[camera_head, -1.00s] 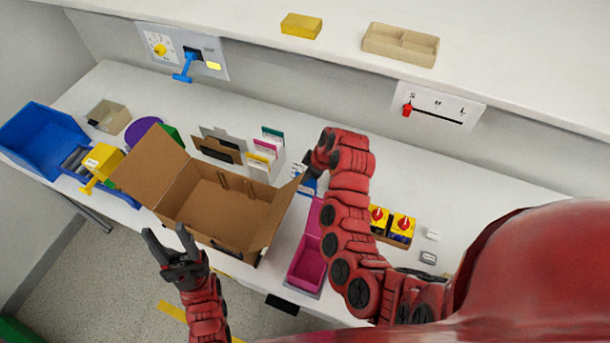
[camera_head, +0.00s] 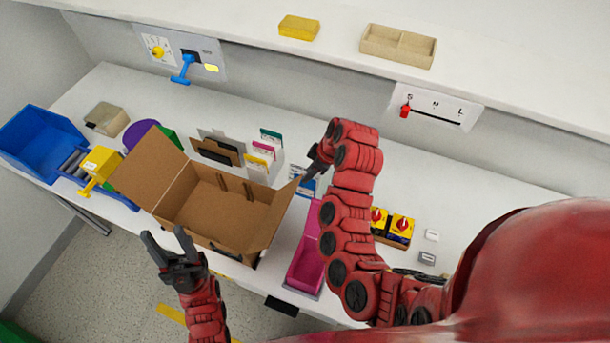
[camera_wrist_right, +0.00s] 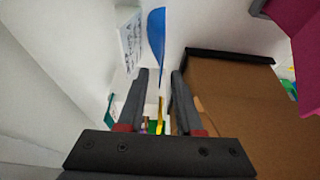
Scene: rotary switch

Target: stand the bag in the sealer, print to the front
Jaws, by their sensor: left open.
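A blue and white printed item (camera_head: 304,183), which may be the bag, is on the table just right of the open carton, partly hidden by my right arm. My right gripper (camera_head: 314,172) is close above it, pointing down. In the right wrist view, its two fingers (camera_wrist_right: 160,75) stand apart, with a blue curved piece (camera_wrist_right: 156,35) showing beyond and between them; I cannot tell whether they touch it. My left gripper (camera_head: 164,235) is open and empty in front of the carton. I cannot surely identify the sealer; a wall panel (camera_head: 205,58) has a yellow dial and blue lever.
The open cardboard carton (camera_head: 215,215) fills the table's middle. A magenta tray (camera_head: 305,265) lies right of it. Upright cards (camera_head: 262,155) stand behind. A blue bin (camera_head: 40,140) and yellow device (camera_head: 100,162) are at left. A red S-M-L slider (camera_head: 405,110) is on the wall.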

